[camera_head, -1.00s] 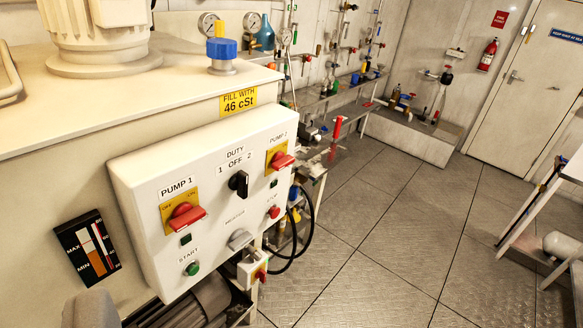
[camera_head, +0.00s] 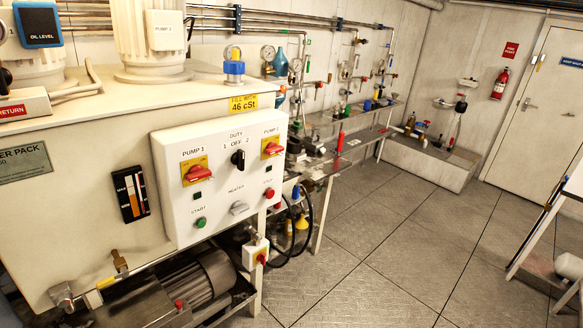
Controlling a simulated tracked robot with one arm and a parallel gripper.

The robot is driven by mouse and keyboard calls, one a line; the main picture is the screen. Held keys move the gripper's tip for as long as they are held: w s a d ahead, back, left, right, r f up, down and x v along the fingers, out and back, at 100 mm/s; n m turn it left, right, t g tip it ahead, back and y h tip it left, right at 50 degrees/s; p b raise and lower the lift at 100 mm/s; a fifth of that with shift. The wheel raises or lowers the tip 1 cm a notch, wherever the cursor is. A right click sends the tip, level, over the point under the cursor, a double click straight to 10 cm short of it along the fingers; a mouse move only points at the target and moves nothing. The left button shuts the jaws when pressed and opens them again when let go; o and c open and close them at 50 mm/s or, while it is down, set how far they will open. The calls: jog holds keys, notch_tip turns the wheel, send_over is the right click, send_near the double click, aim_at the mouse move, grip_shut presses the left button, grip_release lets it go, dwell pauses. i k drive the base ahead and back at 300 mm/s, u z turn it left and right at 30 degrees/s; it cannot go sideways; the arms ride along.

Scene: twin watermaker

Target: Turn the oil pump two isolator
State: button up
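The white control panel (camera_head: 218,205) is on the front of the cream oil power pack (camera_head: 75,110). The PUMP 2 isolator (camera_head: 272,148) is a red rotary handle on a yellow plate at the panel's upper right. Its handle looks roughly level, slightly tilted; its marks are too small to read. A similar PUMP 1 isolator (camera_head: 198,173) sits at the upper left. Between them is the black DUTY selector (camera_head: 238,159). My gripper is not in view, so whether it is open or shut does not show.
A motor (camera_head: 190,285) and a small red-and-yellow switch box (camera_head: 257,252) are below the panel. Black hoses (camera_head: 306,230) hang right of it. A bench (camera_head: 350,145) with fittings runs along the back wall. Open floor (camera_head: 400,240) lies to the right.

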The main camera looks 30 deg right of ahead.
aim_at(272, 148)
jog(key=z, duration=2.45)
jog(key=i, duration=1.4)
jog(key=u, duration=2.5)
jog(key=i, duration=0.8)
jog(key=u, duration=0.1)
